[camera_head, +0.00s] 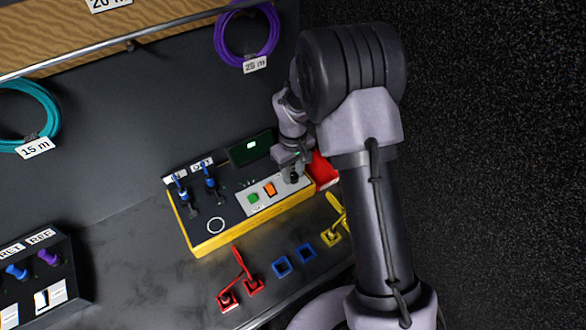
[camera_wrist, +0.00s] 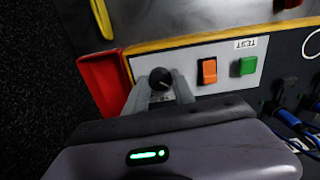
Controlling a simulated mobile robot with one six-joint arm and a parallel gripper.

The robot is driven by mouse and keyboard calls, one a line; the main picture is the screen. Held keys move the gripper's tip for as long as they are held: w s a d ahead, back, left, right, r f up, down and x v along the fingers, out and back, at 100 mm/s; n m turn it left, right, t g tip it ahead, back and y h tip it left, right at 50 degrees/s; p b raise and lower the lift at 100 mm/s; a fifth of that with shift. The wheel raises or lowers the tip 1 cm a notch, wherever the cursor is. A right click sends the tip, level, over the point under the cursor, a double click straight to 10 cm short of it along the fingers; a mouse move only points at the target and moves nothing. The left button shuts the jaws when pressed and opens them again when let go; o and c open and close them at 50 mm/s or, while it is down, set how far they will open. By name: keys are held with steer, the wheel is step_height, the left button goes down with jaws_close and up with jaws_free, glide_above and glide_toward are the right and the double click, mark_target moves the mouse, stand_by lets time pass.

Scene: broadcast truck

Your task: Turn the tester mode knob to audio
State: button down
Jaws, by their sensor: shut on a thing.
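The tester (camera_head: 207,243) is a dark box with yellow edges; its yellow edge also shows in the wrist view (camera_wrist: 190,41). The mode knob (camera_wrist: 160,77) is round and black, on the tester's light panel (camera_wrist: 226,60). My gripper (camera_wrist: 159,90) is shut on the knob, with one grey finger on each side. A faint pale mark shows on the knob's face, pointing to the lower right in the wrist view. I can read no mode labels around it; the fingers cover part of that area. In the head view my gripper (camera_head: 291,168) reaches the panel's right end and mostly hides the knob.
An orange switch (camera_wrist: 208,70) and a green button (camera_wrist: 247,66) sit beside the knob. A red tray (camera_wrist: 103,84) adjoins the tester. A dark screen (camera_head: 250,147) stands behind it. Blue plugs (camera_head: 210,182) rise from its left part. Red (camera_head: 240,283), blue and yellow items lie in front.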

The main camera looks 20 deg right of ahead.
mark_target(293, 175)
steer(key=shift+n+p, duration=0.3)
steer(key=shift+n, duration=0.4)
steer(key=c, duration=1.1)
jaws_free()
steer(key=shift+o, duration=0.2)
steer(key=shift+r, duration=0.1)
step_height(293, 175, up, 17)
steer(key=p, duration=0.5)
steer(key=shift+p, duration=0.3)
steer(key=shift+r, duration=0.1)
